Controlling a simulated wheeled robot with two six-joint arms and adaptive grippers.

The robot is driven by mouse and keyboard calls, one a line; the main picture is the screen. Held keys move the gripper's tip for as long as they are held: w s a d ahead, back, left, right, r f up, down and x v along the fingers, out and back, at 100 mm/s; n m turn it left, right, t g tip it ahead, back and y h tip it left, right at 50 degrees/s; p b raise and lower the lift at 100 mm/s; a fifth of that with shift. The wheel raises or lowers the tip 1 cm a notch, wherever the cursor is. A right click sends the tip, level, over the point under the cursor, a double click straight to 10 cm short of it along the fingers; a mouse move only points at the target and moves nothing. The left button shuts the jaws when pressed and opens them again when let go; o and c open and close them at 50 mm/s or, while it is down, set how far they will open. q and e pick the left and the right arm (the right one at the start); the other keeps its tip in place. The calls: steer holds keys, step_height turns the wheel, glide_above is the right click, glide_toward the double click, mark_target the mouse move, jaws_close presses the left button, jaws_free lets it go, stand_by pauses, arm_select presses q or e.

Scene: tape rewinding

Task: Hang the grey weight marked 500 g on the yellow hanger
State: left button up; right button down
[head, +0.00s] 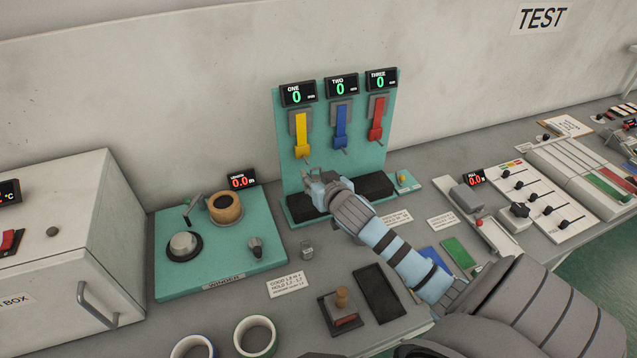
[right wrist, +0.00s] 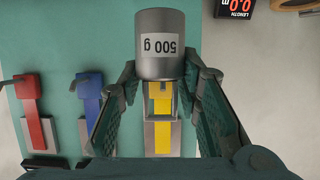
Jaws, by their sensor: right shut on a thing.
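The grey weight marked 500 g (right wrist: 165,45) is a cylinder with a white label, held between the fingertips of my right gripper (right wrist: 162,85). In the head view my right gripper (head: 326,188) is in front of the teal panel, below the yellow hanger (head: 302,135); the weight cannot be made out there. The yellow hanger (right wrist: 160,128) also shows between the fingers in the right wrist view, with the weight covering part of it. Whether weight and hanger touch cannot be told. My left gripper is not in view.
A blue hanger (head: 341,125) and a red hanger (head: 376,118) are beside the yellow one on the teal panel (head: 322,108). Black pads (head: 372,188) lie at its foot. A teal winder unit (head: 220,240) stands to the left. A small grey object (head: 307,250) sits on the bench.

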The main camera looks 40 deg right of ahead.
steer(key=shift+w+d+f+b, duration=0.1)
steer(key=shift+w+f+b, duration=0.2)
steer(key=shift+w, duration=0.2)
steer(key=w+b, duration=0.2)
steer(key=w+d+b, duration=0.1)
steer(key=w, duration=0.1)
steer(key=shift+w+d+f+b, duration=0.15)
steer(key=shift+d+f+b, duration=0.05)
steer(key=shift+b, duration=0.15)
steer(key=shift+w+r, duration=0.1)
steer(key=shift+r, duration=0.1)
steer(key=shift+a, duration=0.1)
steer(key=shift+w, duration=0.15)
